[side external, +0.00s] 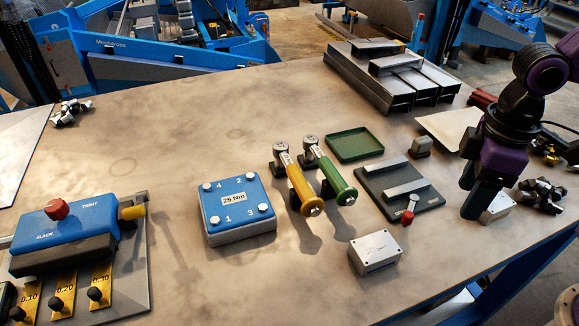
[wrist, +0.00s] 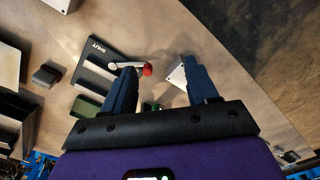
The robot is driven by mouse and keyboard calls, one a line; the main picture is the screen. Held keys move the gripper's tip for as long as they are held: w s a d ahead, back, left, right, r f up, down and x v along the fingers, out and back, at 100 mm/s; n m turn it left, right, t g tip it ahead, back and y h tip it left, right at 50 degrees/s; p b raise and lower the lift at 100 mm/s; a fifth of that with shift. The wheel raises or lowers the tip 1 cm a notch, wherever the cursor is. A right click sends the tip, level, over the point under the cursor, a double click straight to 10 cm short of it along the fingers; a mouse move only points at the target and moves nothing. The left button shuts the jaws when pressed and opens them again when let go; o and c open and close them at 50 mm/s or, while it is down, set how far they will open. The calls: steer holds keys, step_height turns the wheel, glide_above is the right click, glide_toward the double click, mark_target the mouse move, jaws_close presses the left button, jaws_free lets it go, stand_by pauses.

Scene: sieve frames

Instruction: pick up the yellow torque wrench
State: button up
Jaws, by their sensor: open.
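The yellow torque wrench (side external: 300,188) lies in the middle of the table, its yellow handle toward the camera and its metal head at the far end. A similar green-handled wrench (side external: 331,178) lies close to its right. My gripper (side external: 480,206) is above the table's right side, well right of both wrenches and apart from them. In the wrist view my gripper (wrist: 163,82) has its two blue-grey fingers spread with nothing held between them. I cannot make out the yellow wrench in the wrist view.
A dark plate with a red-tipped lever (side external: 408,217) lies between the wrenches and my gripper. A grey box (side external: 375,253) stands in front of it, a green tray (side external: 355,145) behind. The blue 25 Nm block (side external: 236,203) sits left of the wrenches. Metal channels (side external: 385,80) lie at the back.

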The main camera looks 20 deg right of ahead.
steer(key=w+a+r+m, duration=0.3)
steer(key=w+a+m, duration=0.2)
steer(key=w+a, duration=0.8)
steer(key=m, duration=0.5)
glide_above(294, 170)
step_height(294, 170, down, 17)
steer(key=shift+f, duration=0.15)
jaws_close()
